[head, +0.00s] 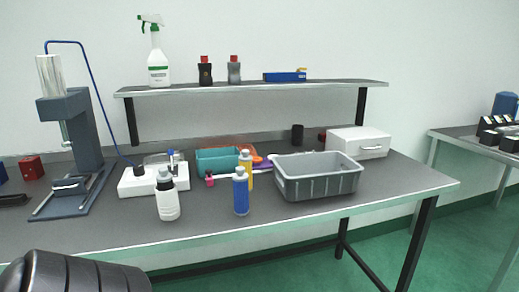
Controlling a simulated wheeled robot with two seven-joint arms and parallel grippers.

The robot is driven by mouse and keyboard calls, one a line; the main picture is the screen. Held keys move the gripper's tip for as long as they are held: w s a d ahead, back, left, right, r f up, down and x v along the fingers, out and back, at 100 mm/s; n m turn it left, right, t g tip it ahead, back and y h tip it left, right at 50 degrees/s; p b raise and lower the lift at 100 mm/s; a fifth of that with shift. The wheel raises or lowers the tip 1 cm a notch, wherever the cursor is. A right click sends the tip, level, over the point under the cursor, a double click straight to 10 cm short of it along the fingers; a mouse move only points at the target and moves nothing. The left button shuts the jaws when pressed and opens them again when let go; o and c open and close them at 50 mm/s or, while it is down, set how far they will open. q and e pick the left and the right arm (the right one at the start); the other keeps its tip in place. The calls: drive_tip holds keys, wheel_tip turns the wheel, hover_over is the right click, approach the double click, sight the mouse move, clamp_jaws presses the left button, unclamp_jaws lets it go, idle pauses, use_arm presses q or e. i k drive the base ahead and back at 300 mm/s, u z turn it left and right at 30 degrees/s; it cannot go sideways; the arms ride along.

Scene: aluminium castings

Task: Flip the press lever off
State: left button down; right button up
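A dark blue-grey bench press (82,130) stands at the left end of the workbench, with a clear cylinder (50,76) at its top. A blue hose (92,85) runs from the cylinder down to a white box (130,186) on the bench. Small fittings sit on the box, partly behind a white bottle. I cannot make out which part is the press lever or how it is set. Neither gripper is in view; only a dark rounded part of my own body shows at the lower left.
A white bottle (168,200) and a blue bottle (241,193) stand near the workbench's (330,216) front edge. A grey crate (320,185) and a white drawer box (358,143) are to the right. A shelf (300,87) above holds a spray bottle (158,65).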

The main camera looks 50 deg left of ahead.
sight(170, 151)
drive_tip(key=z, duration=0.2)
drive_tip(key=k, duration=1.1)
drive_tip(key=u, duration=1.45)
drive_tip(key=i, duration=0.55)
drive_tip(key=u, duration=0.05)
